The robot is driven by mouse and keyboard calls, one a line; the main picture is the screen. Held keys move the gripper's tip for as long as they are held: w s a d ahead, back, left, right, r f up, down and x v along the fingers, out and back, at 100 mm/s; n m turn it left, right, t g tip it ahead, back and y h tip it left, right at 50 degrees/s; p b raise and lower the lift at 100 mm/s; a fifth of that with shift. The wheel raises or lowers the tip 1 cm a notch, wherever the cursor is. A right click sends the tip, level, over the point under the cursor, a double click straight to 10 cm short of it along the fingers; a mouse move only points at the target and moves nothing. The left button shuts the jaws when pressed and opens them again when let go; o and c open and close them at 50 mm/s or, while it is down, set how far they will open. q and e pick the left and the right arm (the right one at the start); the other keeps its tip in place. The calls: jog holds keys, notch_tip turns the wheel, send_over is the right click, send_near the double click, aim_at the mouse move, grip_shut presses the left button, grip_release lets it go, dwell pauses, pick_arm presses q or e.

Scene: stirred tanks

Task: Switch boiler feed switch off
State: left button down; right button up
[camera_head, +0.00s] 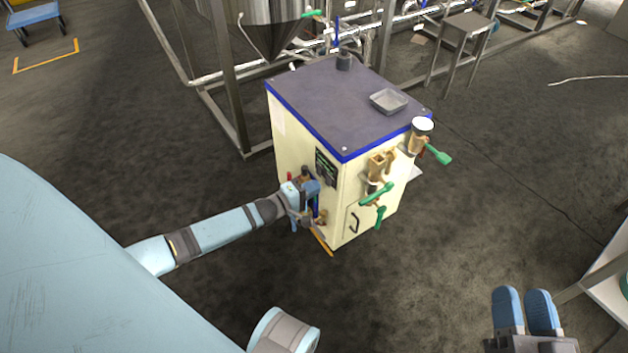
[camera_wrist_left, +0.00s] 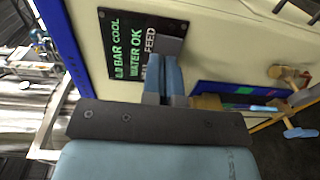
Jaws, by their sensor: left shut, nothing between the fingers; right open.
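The boiler is a cream cabinet (camera_head: 352,208) with a dark top edged in blue. On its left face is a black display panel (camera_head: 325,166). In the left wrist view the display (camera_wrist_left: 125,48) reads "BAR COOL", "WATER OK" and a partly hidden line ending in "FEED". My left gripper (camera_head: 314,186) is shut and empty at this face, just below the display. In the left wrist view its blue fingers (camera_wrist_left: 168,68) point at a small dark grey block (camera_wrist_left: 170,47) over the display's edge. I cannot tell whether they touch. The feed switch's position is unclear. My right gripper (camera_head: 524,292) is open and empty, far right of the boiler.
Brass valves with green handles (camera_head: 376,194) stick out of the boiler's right face. A grey tray (camera_head: 389,101) lies on its top. A steel tank (camera_head: 268,25) and frame stand behind. A white table (camera_head: 608,280) is at the right edge. Floor in front is clear.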

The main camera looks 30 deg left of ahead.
pick_arm(q)
jog(key=p+v, duration=0.2)
jog(key=v, duration=0.8)
jog(key=shift+s+p, duration=0.3)
jog(key=shift+p, duration=0.05)
pick_arm(e)
jog(key=shift+d+h, duration=0.4)
jog(key=shift+h, duration=0.1)
pick_arm(q)
jog(key=shift+a, duration=0.1)
